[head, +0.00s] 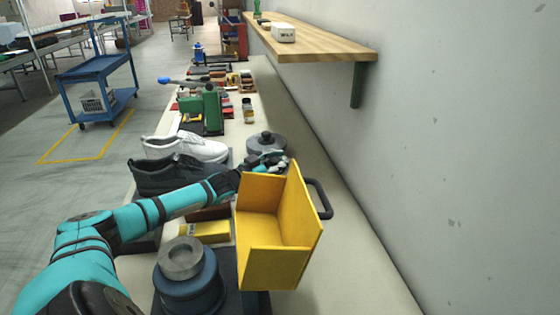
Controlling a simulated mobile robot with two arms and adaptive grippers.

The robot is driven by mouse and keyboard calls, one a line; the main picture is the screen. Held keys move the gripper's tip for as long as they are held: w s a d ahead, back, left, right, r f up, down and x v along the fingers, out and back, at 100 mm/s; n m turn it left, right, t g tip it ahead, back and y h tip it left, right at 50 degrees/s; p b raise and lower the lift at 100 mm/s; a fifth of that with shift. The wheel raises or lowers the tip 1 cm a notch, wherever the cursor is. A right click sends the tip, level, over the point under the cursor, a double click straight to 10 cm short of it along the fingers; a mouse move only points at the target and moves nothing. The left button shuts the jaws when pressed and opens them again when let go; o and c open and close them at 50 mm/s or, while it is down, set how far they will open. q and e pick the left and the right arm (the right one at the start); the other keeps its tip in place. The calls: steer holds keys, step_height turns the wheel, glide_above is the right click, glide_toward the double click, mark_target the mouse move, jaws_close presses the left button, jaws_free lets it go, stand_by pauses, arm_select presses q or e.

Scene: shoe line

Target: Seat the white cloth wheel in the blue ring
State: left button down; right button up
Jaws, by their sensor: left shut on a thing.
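My left gripper (274,162) is at the end of the teal arm, just behind the top edge of a yellow open-sided guard (280,265). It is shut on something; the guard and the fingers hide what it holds. A grey round disc with a dark knob (267,142) shows just beyond the gripper; I cannot tell whether they touch. No clearly white cloth wheel shows. A blue round body (190,292) with a grey ring-shaped top (182,257) stands at the front, left of the guard. I cannot make out a separate blue ring. My right gripper is not in view.
A white shoe (187,146) and a black shoe (165,175) stand left of the gripper. A black handle (320,198) sticks out right of the guard. Green equipment (205,108) stands farther back. The bench strip along the wall is clear at right; a wooden shelf (320,42) hangs above.

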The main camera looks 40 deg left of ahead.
mark_target(271, 165)
arm_select(q)
steer(key=shift+f, duration=0.3)
steer(key=c, duration=1.5)
jaws_free()
steer(key=shift+o, duration=0.2)
steer(key=shift+f, duration=0.1)
steer(key=s+p, duration=0.1)
steer(key=p, duration=0.1)
steer(key=s+p, duration=0.1)
steer(key=s, duration=0.1)
steer(key=s+p, duration=0.2)
steer(key=shift+s+a+p, duration=0.2)
steer(key=shift+a+p, duration=0.05)
steer(key=shift+p, duration=0.1)
steer(key=s+p, duration=0.4)
steer(key=shift+s+a+p, duration=0.2)
steer(key=shift+a+p, duration=0.05)
steer(key=shift+p, duration=0.05)
steer(key=shift+s+p, duration=0.4)
steer(key=shift+s, duration=0.15)
steer(key=shift+a, duration=0.1)
